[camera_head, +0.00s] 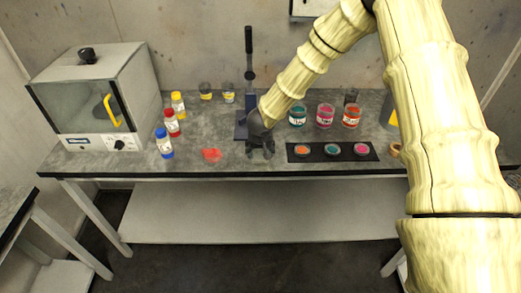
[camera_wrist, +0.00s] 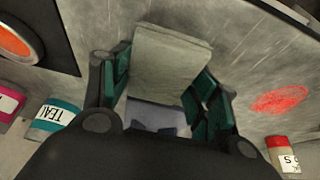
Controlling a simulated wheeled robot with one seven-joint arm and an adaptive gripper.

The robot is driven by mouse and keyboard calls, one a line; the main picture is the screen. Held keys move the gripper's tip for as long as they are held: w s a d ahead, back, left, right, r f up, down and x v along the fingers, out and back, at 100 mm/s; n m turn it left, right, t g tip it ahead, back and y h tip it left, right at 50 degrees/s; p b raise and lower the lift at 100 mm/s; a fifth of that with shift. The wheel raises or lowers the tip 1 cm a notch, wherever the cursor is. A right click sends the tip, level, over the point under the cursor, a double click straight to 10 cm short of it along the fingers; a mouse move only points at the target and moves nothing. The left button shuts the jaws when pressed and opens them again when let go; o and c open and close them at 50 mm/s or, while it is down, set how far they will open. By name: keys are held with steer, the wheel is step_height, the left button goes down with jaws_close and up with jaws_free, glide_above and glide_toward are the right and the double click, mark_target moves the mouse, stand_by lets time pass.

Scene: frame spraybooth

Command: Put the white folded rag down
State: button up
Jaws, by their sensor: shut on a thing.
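My gripper (camera_head: 261,152) is low over the front middle of the grey bench (camera_head: 215,165), in front of a dark upright stand. In the wrist view its two green-padded fingers (camera_wrist: 163,95) are shut on the white folded rag (camera_wrist: 168,62), which looks like a pale grey-white flat block between them. I cannot tell whether the rag touches the bench top. In the head view the rag is hidden by my gripper.
A red smear (camera_head: 211,155) lies left of my gripper. A black strip with paint cups (camera_head: 333,152) lies close on the right. The stand (camera_head: 249,80) is behind. Bottles (camera_head: 172,122), jars (camera_head: 324,116) and a white cabinet (camera_head: 95,100) surround the work area.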

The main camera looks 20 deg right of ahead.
steer(key=o, duration=0.9)
steer(key=shift+s+f, duration=0.15)
steer(key=shift+f, duration=0.25)
steer(key=shift+o, duration=0.8)
steer(key=shift+f, duration=0.15)
steer(key=shift+r, duration=0.2)
steer(key=shift+w+r+b, duration=0.1)
steer(key=shift+w+b, duration=0.1)
steer(key=shift+b, duration=0.7)
steer(key=shift+r+b, duration=0.25)
steer(key=shift+b, duration=0.05)
steer(key=v, duration=1.1)
steer(key=shift+b, duration=0.4)
steer(key=shift+s+a, duration=0.1)
